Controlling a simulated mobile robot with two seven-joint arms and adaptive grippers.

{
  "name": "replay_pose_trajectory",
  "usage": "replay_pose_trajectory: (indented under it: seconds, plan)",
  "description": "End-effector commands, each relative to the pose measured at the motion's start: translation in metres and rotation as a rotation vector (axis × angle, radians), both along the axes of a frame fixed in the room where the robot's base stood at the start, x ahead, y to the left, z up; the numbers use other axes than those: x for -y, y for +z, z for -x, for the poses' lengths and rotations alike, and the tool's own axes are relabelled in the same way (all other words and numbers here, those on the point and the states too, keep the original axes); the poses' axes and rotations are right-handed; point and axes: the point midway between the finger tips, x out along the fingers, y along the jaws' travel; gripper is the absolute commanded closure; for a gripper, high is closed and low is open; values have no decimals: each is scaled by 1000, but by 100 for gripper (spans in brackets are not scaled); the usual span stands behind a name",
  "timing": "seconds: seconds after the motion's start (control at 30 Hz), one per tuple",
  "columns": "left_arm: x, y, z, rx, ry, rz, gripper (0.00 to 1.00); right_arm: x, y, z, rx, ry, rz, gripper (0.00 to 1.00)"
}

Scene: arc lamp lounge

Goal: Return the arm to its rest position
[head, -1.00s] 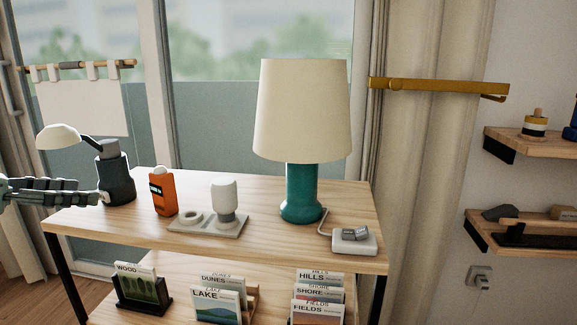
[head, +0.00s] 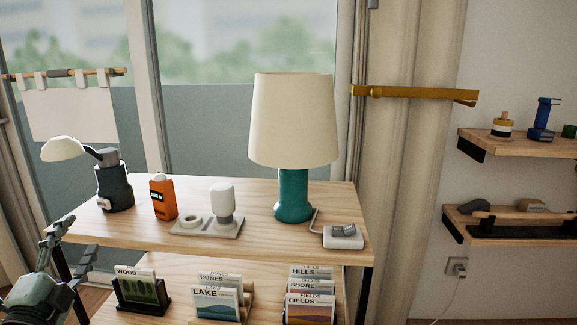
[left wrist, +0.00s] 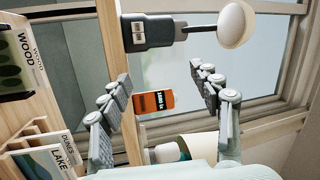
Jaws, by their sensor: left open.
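My left gripper (head: 70,248) is at the lower left of the head view, at the left front edge of the table. Its fingers are spread, with nothing between them touching either one. In the left wrist view the open fingers (left wrist: 158,100) frame the orange device, which stands beyond them. My right gripper is not in view.
A wooden table (head: 270,240) holds a dark desk lamp (head: 115,188), an orange device (head: 163,198), a tray (head: 232,232) with a white bottle, a teal lamp (head: 293,195) and a white block (head: 343,238). Card holders (head: 143,290) stand on the lower shelf.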

Motion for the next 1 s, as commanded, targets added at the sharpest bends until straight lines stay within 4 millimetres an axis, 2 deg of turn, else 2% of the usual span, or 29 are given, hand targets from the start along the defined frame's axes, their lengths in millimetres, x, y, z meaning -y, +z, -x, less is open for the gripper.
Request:
replay_pose_trajectory:
  seconds: [0.03, 0.1, 0.17, 0.2, 0.27, 0.3, 0.4, 0.5, 0.6, 0.73, 1.0]
  plan:
    - [-6, -38, 6, -80, 63, 150, 37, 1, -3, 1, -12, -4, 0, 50]
    - [-10, -90, 18, -190, 148, 325, 37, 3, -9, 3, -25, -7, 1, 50]
    - [-8, -133, 33, -286, 215, 457, 37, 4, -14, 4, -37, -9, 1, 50]
    - [-4, -162, 44, -351, 260, 538, 37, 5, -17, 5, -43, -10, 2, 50]
    - [5, -202, 64, -452, 323, 648, 37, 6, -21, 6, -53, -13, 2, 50]
    - [15, -228, 79, -521, 364, 715, 37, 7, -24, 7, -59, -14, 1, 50]
    - [43, -285, 122, -696, 461, 866, 37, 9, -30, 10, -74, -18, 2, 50]
    - [77, -328, 165, -862, 545, 986, 37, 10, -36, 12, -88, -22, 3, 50]
    - [107, -355, 204, -1002, 610, 1068, 37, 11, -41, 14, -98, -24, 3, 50]
    - [134, -373, 237, -1122, 663, 1128, 37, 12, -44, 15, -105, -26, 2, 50]
    - [136, -374, 239, -1127, 665, 1131, 37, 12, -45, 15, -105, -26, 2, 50]
